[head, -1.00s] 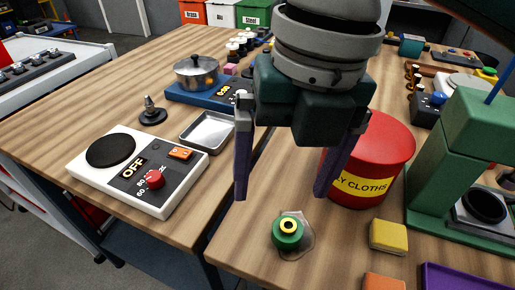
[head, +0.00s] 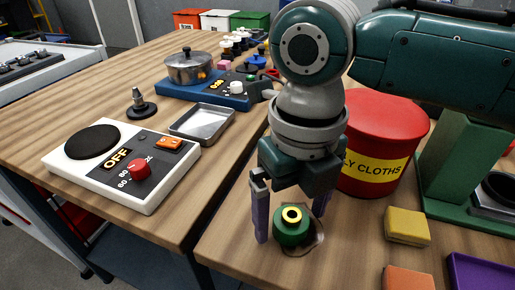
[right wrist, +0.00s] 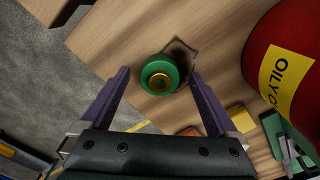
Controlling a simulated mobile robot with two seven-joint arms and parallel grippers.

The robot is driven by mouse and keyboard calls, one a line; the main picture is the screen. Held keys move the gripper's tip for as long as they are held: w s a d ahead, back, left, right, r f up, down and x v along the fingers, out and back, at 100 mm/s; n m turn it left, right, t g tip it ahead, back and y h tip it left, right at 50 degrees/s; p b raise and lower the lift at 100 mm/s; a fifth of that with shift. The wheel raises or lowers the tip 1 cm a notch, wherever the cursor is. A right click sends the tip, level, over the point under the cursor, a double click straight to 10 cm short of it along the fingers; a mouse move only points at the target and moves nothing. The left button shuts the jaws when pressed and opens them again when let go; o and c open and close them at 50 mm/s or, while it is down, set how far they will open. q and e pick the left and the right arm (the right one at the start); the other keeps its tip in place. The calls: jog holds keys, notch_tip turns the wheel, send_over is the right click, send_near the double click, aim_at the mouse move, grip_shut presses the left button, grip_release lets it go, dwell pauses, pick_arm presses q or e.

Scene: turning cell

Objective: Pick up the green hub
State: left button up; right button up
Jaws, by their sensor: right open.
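The green hub (head: 292,228) stands upright on the near table, with a yellow ring around a dark hole on top. It sits on a clear, wet-looking patch (head: 318,240). My right gripper (head: 291,232) is open and points down, its purple fingers to the left and right of the hub. In the right wrist view the hub (right wrist: 159,74) lies between and just beyond the open fingertips, with nothing held. Contact between fingers and hub is not visible. My left gripper is not in view.
A red oily-cloths bin (head: 385,140) stands close behind and right of my right gripper. A yellow block (head: 407,226), an orange block (head: 408,279) and a purple tray (head: 482,271) lie to the right. The table edge and a gap are left of the hub.

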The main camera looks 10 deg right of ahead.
jog(key=shift+f, duration=0.35)
grip_shut()
dwell(0.5)
